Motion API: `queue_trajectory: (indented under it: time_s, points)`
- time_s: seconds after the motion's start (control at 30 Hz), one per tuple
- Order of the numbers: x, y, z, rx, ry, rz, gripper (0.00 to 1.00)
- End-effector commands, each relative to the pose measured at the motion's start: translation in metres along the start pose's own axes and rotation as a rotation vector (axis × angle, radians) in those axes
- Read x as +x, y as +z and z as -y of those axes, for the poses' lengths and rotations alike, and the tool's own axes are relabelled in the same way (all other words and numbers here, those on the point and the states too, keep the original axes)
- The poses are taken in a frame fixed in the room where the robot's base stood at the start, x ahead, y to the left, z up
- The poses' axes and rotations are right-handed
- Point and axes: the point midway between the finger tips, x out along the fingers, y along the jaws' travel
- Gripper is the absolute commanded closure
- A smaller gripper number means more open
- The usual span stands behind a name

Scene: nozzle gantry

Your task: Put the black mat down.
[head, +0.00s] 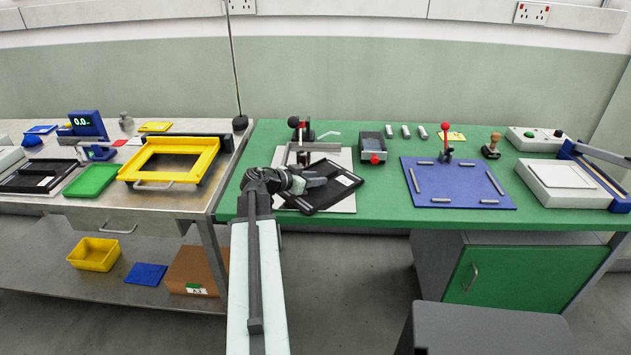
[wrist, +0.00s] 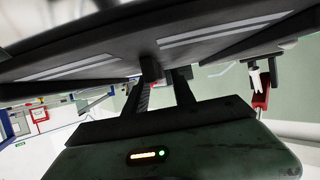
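The black mat (head: 335,186) is a flat dark rectangle with a raised rim and a white label. It sits askew over a white base plate (head: 342,206) on the green bench. My gripper (head: 314,182) is at its left part, apparently shut on it. In the wrist view the mat's dark underside (wrist: 110,45), with pale strips, spans the top, and my fingers (wrist: 166,78) meet it. The mat looks held up and tilted; the gap to the plate cannot be judged. My arm and gripper hide part of its left side.
A grey metal frame with a red-and-black head (head: 300,128) stands just behind the mat. A dark device (head: 372,146) is close on its right, and a blue board (head: 460,190) lies farther right. Green bench top is clear between mat and board. A yellow frame (head: 187,146) stands on the left bench.

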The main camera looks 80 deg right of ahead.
Motion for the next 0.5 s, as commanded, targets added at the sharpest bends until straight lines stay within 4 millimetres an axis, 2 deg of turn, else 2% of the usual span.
queue_trajectory:
  time_s: [0.3,0.5]
  points:
    - [-0.078,-0.004,-0.001,-0.002,-0.005,0.000,0.69]
    - [-0.111,-0.002,0.000,-0.001,-0.002,0.000,0.69]
